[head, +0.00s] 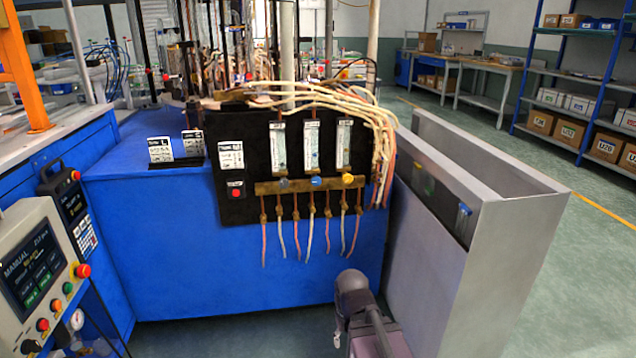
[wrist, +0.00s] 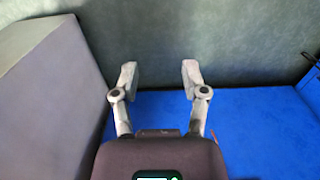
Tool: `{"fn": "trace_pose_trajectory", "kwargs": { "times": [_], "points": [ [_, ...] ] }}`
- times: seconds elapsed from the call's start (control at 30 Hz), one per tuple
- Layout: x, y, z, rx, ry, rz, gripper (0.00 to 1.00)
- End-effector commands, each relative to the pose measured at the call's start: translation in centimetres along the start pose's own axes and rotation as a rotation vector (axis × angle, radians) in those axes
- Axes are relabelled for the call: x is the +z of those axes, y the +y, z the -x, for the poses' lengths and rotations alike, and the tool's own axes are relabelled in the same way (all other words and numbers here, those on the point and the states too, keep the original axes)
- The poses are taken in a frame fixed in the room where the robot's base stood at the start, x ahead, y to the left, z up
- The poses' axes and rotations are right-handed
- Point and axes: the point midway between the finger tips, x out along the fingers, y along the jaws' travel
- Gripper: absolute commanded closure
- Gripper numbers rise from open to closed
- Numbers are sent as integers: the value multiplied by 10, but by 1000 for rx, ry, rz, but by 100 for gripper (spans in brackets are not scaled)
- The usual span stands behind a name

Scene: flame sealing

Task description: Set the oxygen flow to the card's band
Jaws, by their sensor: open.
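In the head view a black panel (head: 228,194) is fixed to the front of a blue machine. It carries three upright flow meters: left (head: 278,147), middle (head: 312,146) and right (head: 344,144). Below them on a brass bar (head: 266,188) sit a grey knob (head: 284,184), a blue knob (head: 317,182) and a yellow knob (head: 348,179). White cards (head: 160,149) stand on the ledge to the left, and another card (head: 231,155) is on the panel. Their writing is too small to read. In the wrist view my gripper (wrist: 160,78) is open and empty, away from the panel.
A grey open-topped bin or partition (head: 510,240) stands right of the panel. Pale hoses (head: 382,150) hang at the panel's right side, with thin tubes below. A control box (head: 38,268) is at the left. Floor (head: 570,290) is clear at the right.

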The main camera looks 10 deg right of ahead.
Motion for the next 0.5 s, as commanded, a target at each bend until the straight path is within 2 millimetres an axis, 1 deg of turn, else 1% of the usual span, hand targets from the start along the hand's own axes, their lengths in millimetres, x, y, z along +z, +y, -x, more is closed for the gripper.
{"fn": "trace_pose_trajectory", "kwargs": {
  "times": [0.03, 0.1, 0.23, 0.33, 0.47, 0.5],
  "points": [
    [0, 0, 0, 0, 0, 0, 34],
    [-1, 0, 0, 0, 3, 0, 15],
    [-8, 0, -2, 0, 27, 0, 15],
    [-21, -3, -4, 0, 73, 5, 15],
    [-49, -4, -8, -1, 177, 6, 15],
    [-61, -3, -9, -1, 219, 5, 15]
  ]
}}
